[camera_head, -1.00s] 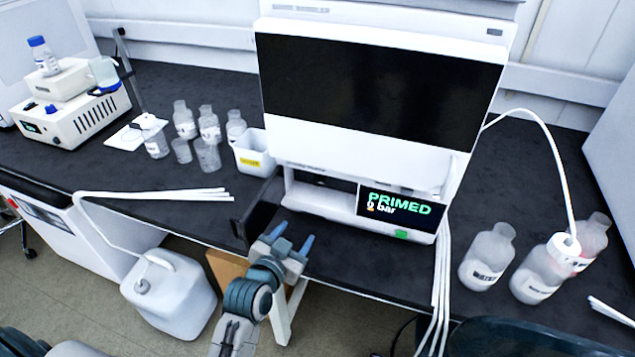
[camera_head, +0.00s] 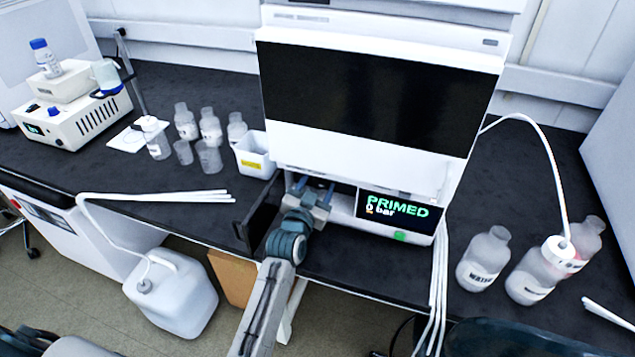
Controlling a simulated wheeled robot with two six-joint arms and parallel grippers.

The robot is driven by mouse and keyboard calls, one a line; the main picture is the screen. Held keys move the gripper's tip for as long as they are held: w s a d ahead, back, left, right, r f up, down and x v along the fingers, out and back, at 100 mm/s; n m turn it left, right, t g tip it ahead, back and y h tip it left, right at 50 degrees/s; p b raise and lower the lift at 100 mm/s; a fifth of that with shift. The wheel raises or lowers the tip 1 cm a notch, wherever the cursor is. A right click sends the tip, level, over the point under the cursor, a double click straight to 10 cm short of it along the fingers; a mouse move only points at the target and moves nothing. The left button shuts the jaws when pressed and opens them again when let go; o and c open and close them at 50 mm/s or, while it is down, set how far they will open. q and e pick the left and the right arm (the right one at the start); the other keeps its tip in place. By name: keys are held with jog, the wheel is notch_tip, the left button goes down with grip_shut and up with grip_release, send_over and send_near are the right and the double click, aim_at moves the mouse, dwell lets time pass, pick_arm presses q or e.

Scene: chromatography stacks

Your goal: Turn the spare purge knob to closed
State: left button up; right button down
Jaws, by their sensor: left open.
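The white chromatography stack (camera_head: 375,165) stands on the dark bench, with a small screen (camera_head: 398,211) reading PRIMED, 0 bar. My left gripper (camera_head: 316,188) is open, its blue fingertips pointing into the recess at the lower left of the stack's front, left of the screen. The purge knob cannot be made out; that recess is largely hidden by my gripper. I cannot tell whether the fingers touch anything. My right gripper is not in view.
A dark open panel (camera_head: 258,215) stands just left of my left gripper. A white bin (camera_head: 254,160) and several bottles are behind it. White tubes (camera_head: 438,280) hang right of the stack, near a WATER bottle (camera_head: 484,262) and a capped bottle (camera_head: 540,275). A jerrycan (camera_head: 172,295) stands below the bench.

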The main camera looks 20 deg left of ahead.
pick_arm(q)
jog(key=shift+w, duration=0.35)
jog(key=c, duration=1)
jog(key=shift+o, duration=0.2)
